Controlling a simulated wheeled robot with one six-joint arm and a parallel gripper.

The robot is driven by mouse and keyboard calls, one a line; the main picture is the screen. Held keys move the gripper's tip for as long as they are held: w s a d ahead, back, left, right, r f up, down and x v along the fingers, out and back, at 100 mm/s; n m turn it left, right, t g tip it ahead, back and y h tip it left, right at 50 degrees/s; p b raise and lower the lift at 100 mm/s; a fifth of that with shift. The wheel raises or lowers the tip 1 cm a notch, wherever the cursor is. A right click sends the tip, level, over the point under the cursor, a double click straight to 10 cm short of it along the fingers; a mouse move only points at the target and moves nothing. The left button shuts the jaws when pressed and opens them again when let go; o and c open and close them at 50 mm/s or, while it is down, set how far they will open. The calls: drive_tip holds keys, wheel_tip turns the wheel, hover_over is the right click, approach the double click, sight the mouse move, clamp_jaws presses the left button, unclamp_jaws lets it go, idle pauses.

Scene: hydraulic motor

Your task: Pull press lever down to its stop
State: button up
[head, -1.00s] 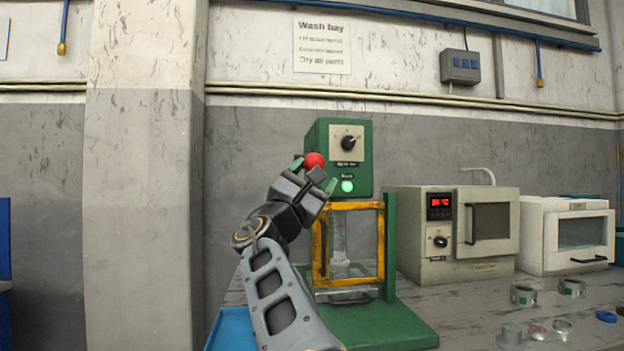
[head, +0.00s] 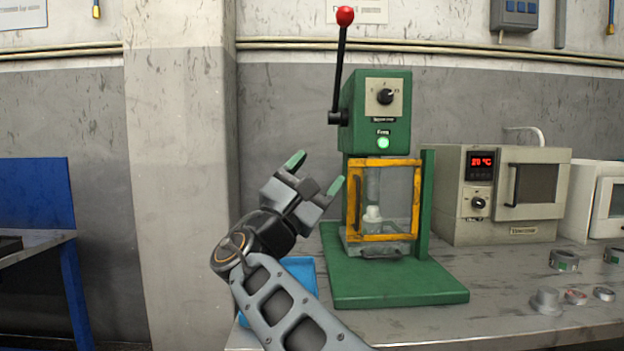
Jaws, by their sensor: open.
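The green press (head: 375,115) stands on the bench, with a dial and a lit green lamp on its head. Its black press lever (head: 339,72) rises nearly upright from a pivot at the head's left side. The lever ends in a red ball knob (head: 345,16) at the top of the picture. My gripper (head: 315,172) is open and empty, its green-tipped fingers pointing up and right. It is below and left of the lever, apart from the lever and knob in the picture. A small pale part (head: 372,214) stands inside the yellow-framed guard (head: 385,238) under the ram.
A blue tray (head: 300,270) lies partly behind my arm. Right of the press stand an oven (head: 505,195) with a red display and a white appliance (head: 592,200). Several metal rings (head: 563,260) lie at the bench's right. A wall column (head: 185,180) stands behind on the left.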

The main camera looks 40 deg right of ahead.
drive_tip(key=shift+s+a+f, duration=0.1)
drive_tip(key=shift+a+f, duration=0.3)
drive_tip(key=shift+a, duration=0.1)
